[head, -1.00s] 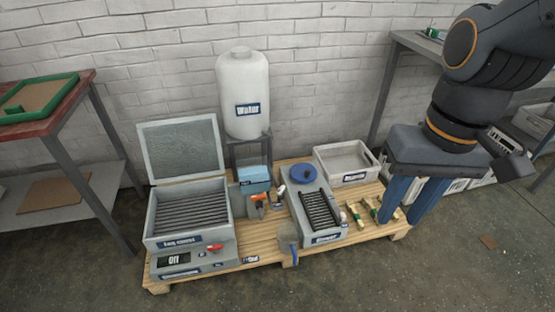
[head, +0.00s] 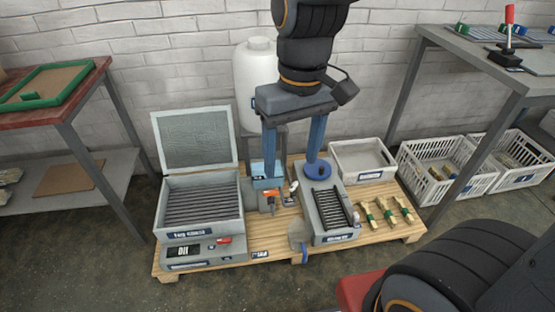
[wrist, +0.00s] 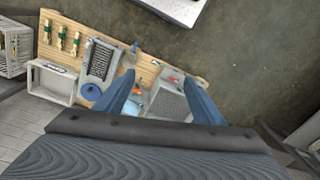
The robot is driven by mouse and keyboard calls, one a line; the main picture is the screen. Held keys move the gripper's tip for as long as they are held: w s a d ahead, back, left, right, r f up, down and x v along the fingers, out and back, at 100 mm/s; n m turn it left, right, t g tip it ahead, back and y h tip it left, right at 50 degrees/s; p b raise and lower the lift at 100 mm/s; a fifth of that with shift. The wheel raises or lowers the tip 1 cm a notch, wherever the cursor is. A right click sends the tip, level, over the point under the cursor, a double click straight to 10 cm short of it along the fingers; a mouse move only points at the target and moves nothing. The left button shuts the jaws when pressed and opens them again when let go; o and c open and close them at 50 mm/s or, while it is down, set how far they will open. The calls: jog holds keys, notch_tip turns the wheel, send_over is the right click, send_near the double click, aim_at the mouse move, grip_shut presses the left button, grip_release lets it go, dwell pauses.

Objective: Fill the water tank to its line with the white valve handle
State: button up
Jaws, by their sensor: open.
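My gripper (head: 290,168) is open and empty, pointing down above the wooden platform. In the wrist view its two blue fingers (wrist: 160,84) are spread wide over the equipment. A small white handle (head: 293,188) shows below and between the fingers in the head view; I cannot tell the height gap exactly. A light blue box (head: 258,183), partly behind the left finger, stands beside an orange handle (head: 268,195). The large white water container (head: 256,70) stands behind, its label mostly hidden by my arm. I cannot make out a fill line or water level.
A grey box with an open lid (head: 200,205) stands at the left of the platform (head: 270,240). A grooved grey unit with a blue knob (head: 318,171), a tray (head: 362,160) and several brass-and-green pieces (head: 386,211) stand at the right. Tables flank both sides.

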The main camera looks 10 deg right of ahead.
jog(key=w+f+n, duration=0.1)
jog(key=w+f, duration=0.2)
jog(key=w, duration=0.4)
jog(key=w+f+n, duration=0.1)
jog(key=w+f, duration=0.2)
jog(key=w, duration=0.3)
jog(key=n+p, duration=0.1)
jog(key=n, duration=0.3)
send_over(294, 185)
jog(key=shift+h, duration=0.3)
notch_tip(294, 185, down, 30)
jog(key=shift+f, duration=0.1)
notch_tip(294, 185, down, 8)
jog(key=shift+r+b, duration=0.2)
jog(key=shift+b, duration=0.25)
jog(key=c, duration=1)
jog(key=shift+c, duration=0.2)
